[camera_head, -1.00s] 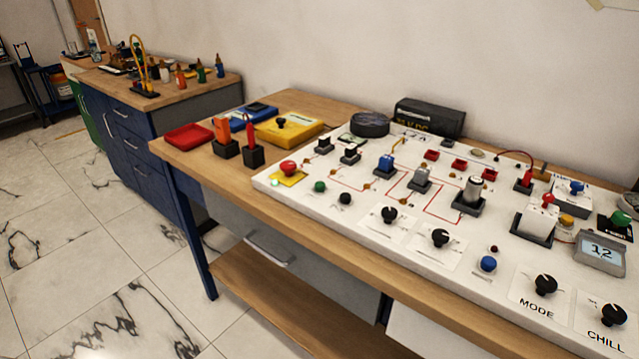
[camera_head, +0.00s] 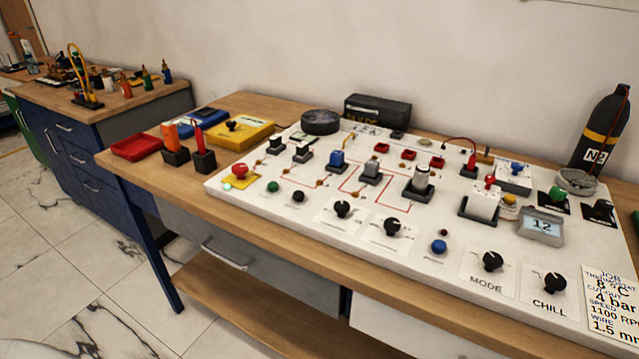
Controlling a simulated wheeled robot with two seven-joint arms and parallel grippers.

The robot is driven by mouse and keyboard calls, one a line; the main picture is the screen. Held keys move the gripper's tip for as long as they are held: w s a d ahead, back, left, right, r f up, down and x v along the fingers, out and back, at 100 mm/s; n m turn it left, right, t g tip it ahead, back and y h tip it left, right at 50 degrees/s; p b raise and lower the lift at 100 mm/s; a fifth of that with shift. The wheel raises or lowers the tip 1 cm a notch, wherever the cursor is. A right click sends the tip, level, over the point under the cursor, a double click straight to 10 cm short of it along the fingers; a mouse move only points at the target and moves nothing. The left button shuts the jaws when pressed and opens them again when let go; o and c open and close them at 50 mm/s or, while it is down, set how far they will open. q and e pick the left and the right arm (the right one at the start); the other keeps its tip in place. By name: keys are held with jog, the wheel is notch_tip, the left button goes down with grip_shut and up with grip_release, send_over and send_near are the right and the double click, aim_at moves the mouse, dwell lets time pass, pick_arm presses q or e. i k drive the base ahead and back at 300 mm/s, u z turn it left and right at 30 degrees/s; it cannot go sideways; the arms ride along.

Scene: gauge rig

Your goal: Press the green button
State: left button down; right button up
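A small round green button (camera_head: 273,186) sits on the front left part of the white panel (camera_head: 300,222), beside a similar black button (camera_head: 298,196). Left of it is a red mushroom button (camera_head: 240,170) on a yellow base, with a small pale green lit spot at its front. Another green part, which looks like a knob or valve handle (camera_head: 556,194), is on a black base at the panel's right. Neither of my grippers is in view.
The panel lies on a wooden bench (camera_head: 262,232) and carries several knobs, switches and a display reading 12 (camera_head: 541,226). A black N2 bottle (camera_head: 601,130) stands at the back right. Red (camera_head: 136,147) and yellow (camera_head: 236,134) trays are at the left end. Marble-like floor is clear at left.

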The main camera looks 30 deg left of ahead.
aim_at(273, 186)
jog(key=z, duration=1.45)
jog(key=k, duration=1.15)
jog(key=u, duration=1.6)
jog(key=i, duration=0.5)
jog(key=z, duration=0.05)
